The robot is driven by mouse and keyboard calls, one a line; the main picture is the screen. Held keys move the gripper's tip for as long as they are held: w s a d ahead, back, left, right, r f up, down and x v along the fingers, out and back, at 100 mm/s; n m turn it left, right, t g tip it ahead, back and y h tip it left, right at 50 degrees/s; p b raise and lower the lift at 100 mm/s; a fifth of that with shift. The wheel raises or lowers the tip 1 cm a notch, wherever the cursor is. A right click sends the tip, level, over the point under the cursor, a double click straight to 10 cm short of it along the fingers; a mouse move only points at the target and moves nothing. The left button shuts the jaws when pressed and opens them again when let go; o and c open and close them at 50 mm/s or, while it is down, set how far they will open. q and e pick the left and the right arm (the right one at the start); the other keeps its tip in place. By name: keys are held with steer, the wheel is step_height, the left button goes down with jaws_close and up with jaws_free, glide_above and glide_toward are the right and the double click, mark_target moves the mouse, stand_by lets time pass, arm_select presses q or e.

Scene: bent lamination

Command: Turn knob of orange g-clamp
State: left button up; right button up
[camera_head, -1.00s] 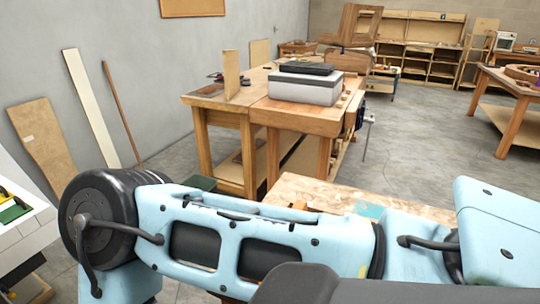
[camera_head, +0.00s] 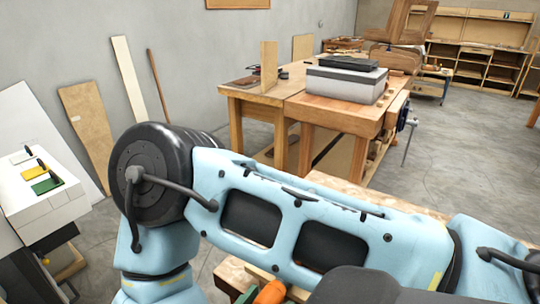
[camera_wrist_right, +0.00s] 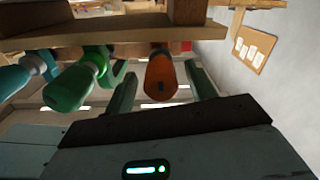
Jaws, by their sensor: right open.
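The orange handle (camera_wrist_right: 161,78) of a clamp shows in the right wrist view, hanging below a wooden board. Its end faces the camera. My right gripper (camera_wrist_right: 157,67) is open, with one finger on each side of the orange handle; I cannot tell whether either finger touches it. The rest of the orange clamp is hidden or dark behind the handle. In the head view an orange piece (camera_head: 271,292) shows at the bottom edge, partly covered by my arm. My left gripper is not in view.
A green clamp handle (camera_wrist_right: 72,86) and blue handles (camera_wrist_right: 12,80) hang close to the left of my right gripper. The wooden board (camera_wrist_right: 110,33) runs above them. In the head view, a workbench (camera_head: 330,112) with a grey box (camera_head: 345,86) stands beyond my arm.

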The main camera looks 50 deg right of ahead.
steer(key=c, duration=1)
